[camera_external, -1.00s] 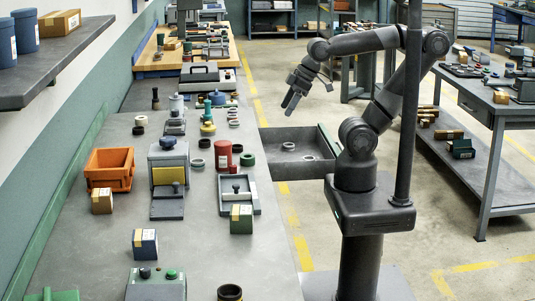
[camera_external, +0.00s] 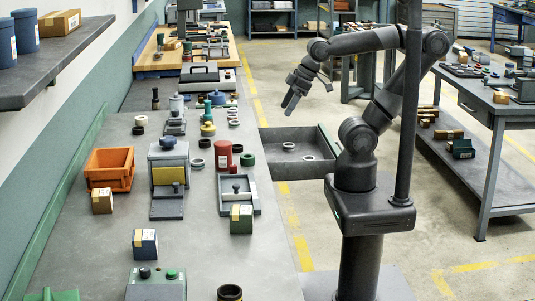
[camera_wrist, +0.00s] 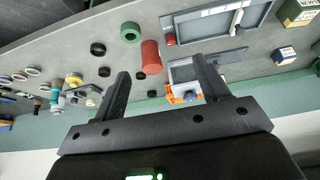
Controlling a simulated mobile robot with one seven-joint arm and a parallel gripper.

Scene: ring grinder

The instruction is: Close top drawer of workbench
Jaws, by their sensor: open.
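The workbench (camera_external: 90,245) runs along the left of the external view. Its top drawer (camera_external: 268,146) is pulled out from the right side, with a few small rings lying inside. My gripper (camera_external: 289,106) hangs in the air above the drawer, pointing down and to the left, and touches nothing. In the wrist view my gripper (camera_wrist: 162,80) shows two fingers spread apart with nothing between them. The wrist view looks across the bench top (camera_wrist: 125,75); the drawer does not clearly show there.
On the bench stand a red cylinder (camera_external: 223,156), a green ring (camera_external: 247,160), a grey tray (camera_external: 256,197), a green-and-tan box (camera_external: 241,219) and an orange bin (camera_external: 123,180). A second table (camera_external: 480,98) stands at the right. Floor with yellow lines (camera_external: 287,205) lies between.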

